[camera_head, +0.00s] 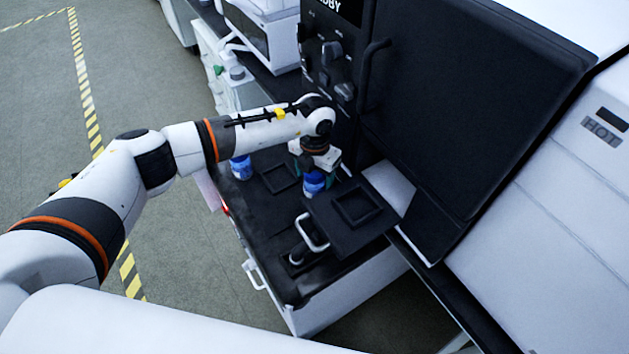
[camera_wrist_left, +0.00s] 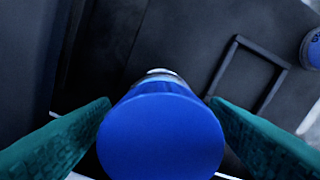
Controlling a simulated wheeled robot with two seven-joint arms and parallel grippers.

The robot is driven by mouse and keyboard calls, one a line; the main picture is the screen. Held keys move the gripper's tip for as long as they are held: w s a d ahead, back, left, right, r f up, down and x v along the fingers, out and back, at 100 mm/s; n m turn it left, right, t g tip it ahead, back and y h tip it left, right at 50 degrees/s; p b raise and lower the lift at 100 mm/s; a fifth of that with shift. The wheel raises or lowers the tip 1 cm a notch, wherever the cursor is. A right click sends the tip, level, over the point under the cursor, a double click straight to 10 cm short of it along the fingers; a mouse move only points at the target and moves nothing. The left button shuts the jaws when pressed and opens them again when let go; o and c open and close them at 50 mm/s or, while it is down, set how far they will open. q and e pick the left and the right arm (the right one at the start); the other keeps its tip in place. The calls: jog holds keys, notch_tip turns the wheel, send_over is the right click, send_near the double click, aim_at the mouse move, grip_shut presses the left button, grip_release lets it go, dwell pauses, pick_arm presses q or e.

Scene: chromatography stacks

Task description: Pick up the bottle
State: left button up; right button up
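A blue-capped bottle (camera_head: 314,183) is directly below my left gripper (camera_head: 318,168) in the head view. In the left wrist view the round blue cap of this bottle (camera_wrist_left: 160,138) fills the lower middle. The two teal fingers of my left gripper (camera_wrist_left: 160,108) lie against its left and right sides, closed around it. The cap hides most of the bottle's body, and I cannot tell whether its base touches the surface. A second blue bottle (camera_head: 241,167) stands at the left on the black worktop and shows at the right edge of the left wrist view (camera_wrist_left: 313,48). My right gripper is out of view.
A black plate with a square recess (camera_head: 375,222) lies just right of the held bottle. Another square frame (camera_head: 280,178) is on the black worktop (camera_head: 265,222). A dark instrument with knobs (camera_head: 345,92) rises behind the gripper. A white handle (camera_head: 312,235) stands near the front.

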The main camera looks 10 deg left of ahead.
pick_arm(q)
jog(key=c, duration=0.9)
jog(key=shift+c, duration=0.4)
jog(key=shift+r, duration=0.15)
